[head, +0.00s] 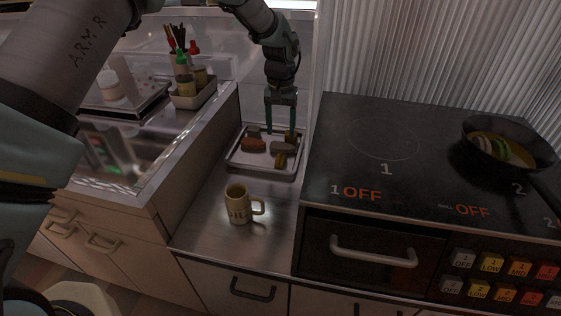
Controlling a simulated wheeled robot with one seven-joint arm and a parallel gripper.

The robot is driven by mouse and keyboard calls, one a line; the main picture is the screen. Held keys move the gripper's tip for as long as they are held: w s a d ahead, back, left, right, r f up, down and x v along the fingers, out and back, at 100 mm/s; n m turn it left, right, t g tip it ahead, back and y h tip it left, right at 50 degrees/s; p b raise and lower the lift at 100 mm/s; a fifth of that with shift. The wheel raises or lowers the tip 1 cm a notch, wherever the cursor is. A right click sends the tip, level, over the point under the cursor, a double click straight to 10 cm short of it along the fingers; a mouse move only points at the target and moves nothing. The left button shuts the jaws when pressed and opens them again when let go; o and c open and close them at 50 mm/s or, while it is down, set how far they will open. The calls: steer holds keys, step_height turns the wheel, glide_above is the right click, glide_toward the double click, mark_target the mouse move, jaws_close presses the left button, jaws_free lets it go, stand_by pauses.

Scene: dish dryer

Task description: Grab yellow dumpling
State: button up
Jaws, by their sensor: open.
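A metal tray (236,160) on the counter holds several small food pieces. A yellowish piece (280,160) lies near its front edge, and another yellowish piece (290,135) is at its back right. I cannot tell for sure which is the yellow dumpling. A reddish-brown piece (253,145) is at the left and a grey-brown piece (283,147) lies right of the middle. My gripper (281,130) points down over the back of the tray, fingers apart and nothing between them. Its right fingertip overlaps the back yellowish piece; contact cannot be told.
A beige mug (239,205) stands on the counter in front of the tray. A black stove (400,160) with a pan (508,150) borders it at right. A raised glass-topped cabinet with a condiment caddy (190,98) is at left. The counter's front right is clear.

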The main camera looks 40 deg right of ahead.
mark_target(280, 155)
step_height(280, 155, down, 9)
steer(key=shift+s+a+r+p, duration=0.1)
steer(key=shift+a+p, duration=0.05)
steer(key=shift+p, duration=0.7)
jaws_close()
